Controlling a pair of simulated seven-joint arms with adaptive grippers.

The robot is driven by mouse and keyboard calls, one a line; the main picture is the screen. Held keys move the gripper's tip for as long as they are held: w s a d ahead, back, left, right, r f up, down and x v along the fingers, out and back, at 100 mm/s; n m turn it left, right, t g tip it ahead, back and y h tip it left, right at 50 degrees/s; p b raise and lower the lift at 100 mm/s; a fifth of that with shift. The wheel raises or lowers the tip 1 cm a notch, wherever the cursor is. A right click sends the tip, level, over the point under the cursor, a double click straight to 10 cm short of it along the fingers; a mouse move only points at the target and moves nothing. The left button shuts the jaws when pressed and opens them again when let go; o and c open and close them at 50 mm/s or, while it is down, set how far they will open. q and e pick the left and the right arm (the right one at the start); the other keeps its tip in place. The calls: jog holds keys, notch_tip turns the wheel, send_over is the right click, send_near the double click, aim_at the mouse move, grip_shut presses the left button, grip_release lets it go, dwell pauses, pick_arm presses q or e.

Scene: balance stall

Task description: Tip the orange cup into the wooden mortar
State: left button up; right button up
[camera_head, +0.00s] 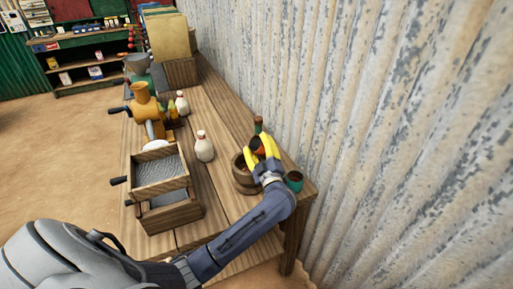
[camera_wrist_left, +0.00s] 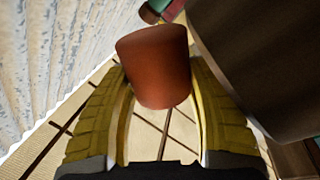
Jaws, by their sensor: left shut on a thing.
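My left gripper (camera_head: 262,147) is shut on the orange cup (camera_head: 258,146), with a yellow finger on each side of it. In the left wrist view the orange cup (camera_wrist_left: 155,68) sits between the fingertips, slightly tilted. The wooden mortar (camera_head: 242,184) stands on the table near its right end, and the held cup is close to its rim, up and to the right in the head view. In the left wrist view the mortar (camera_wrist_left: 262,65) is a large dark shape right of the cup. The cup's contents are hidden. My right gripper is not in view.
A teal cup (camera_head: 294,181) stands right of the gripper near the table edge. A white bottle (camera_head: 204,147) and a wooden box with a sieve (camera_head: 160,172) stand to the left. A corrugated wall (camera_head: 400,130) borders the table.

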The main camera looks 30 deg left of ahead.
pick_arm(q)
jog(key=shift+w+d+r+m+h, duration=0.15)
jog(key=shift+r+m+h, duration=0.15)
jog(key=shift+m, duration=0.8)
jog(key=m, duration=0.1)
jog(key=m+h, duration=0.1)
jog(key=m, duration=0.2)
jog(key=shift+w+d+r+m, duration=0.15)
jog(key=shift+r+m, duration=0.15)
jog(key=shift+m, duration=0.1)
jog(key=shift+w+d+r+m+h, duration=0.2)
jog(key=shift+r+m+h, duration=0.1)
jog(key=shift+m, duration=0.7)
jog(key=shift+w+d+r+m+h, duration=0.1)
jog(key=shift+w+r+m+h, duration=0.15)
jog(key=shift+m, duration=0.75)
jog(key=shift+r, duration=0.1)
